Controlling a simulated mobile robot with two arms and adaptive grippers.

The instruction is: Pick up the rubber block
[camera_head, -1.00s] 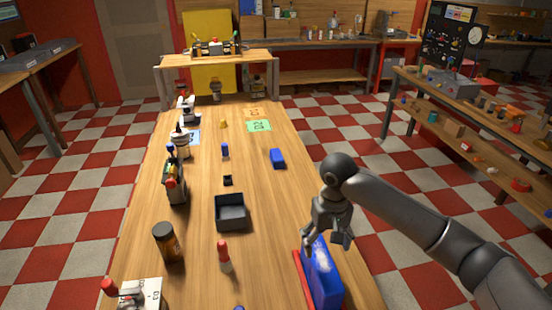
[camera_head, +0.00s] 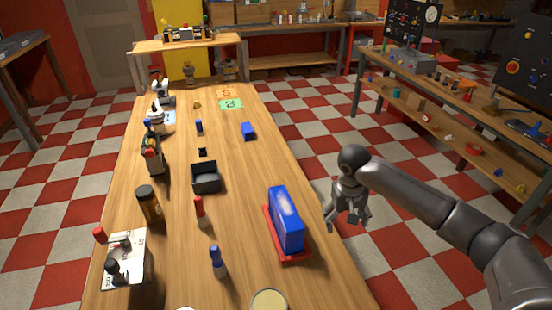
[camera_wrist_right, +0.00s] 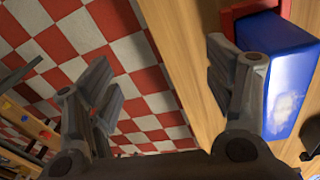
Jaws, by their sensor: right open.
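The pictures do not show for certain which thing is the rubber block. A small black block (camera_head: 202,152) stands on the table behind the dark open bin. A blue block (camera_head: 248,131) lies farther back on the right. A large blue block with a pale worn patch (camera_head: 287,222) stands on a red tray (camera_head: 301,257) near the right edge; it also shows at the right of the wrist view (camera_wrist_right: 290,70). My right gripper (camera_head: 346,216) is open and empty, beside the large blue block and over the floor past the table edge. In the wrist view its fingers (camera_wrist_right: 158,75) are apart.
The dark bin (camera_head: 206,187), a red-capped marker-like item (camera_head: 199,206), a blue-topped one (camera_head: 217,262) and a brown jar (camera_head: 149,204) stand on the long table (camera_head: 240,240). A white panel (camera_head: 127,258) is at the front left. Shelving (camera_head: 430,85) stands across the aisle.

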